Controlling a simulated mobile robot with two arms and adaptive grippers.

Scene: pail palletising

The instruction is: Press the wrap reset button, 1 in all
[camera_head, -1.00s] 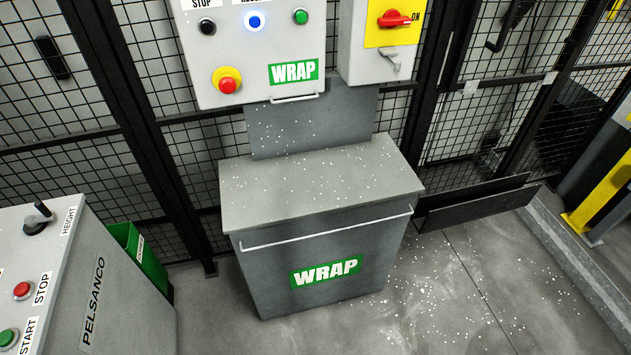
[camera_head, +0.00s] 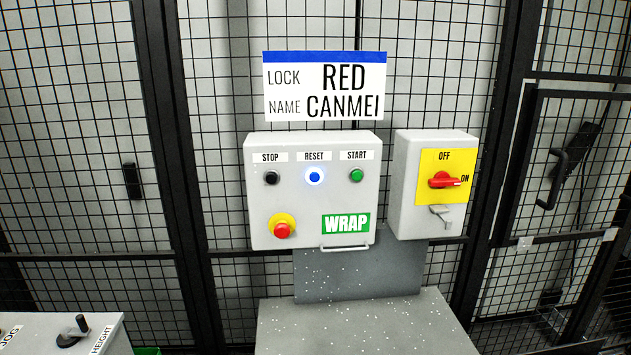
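The blue reset button (camera_head: 314,177) is lit with a bright ring and sits under the RESET label at the top middle of the grey WRAP control box (camera_head: 291,209). A black stop button (camera_head: 271,178) is to its left and a green start button (camera_head: 356,175) to its right. A red emergency stop on a yellow collar (camera_head: 282,227) is at the box's lower left. Neither of my grippers shows in the head view.
A grey box with a red rotary switch (camera_head: 444,180), its handle toward ON, is mounted to the right. A sign reading LOCK RED, NAME CANMEI (camera_head: 324,86) hangs above. A grey cabinet (camera_head: 370,328) stands below. Black mesh fence is behind; another panel (camera_head: 62,342) is at lower left.

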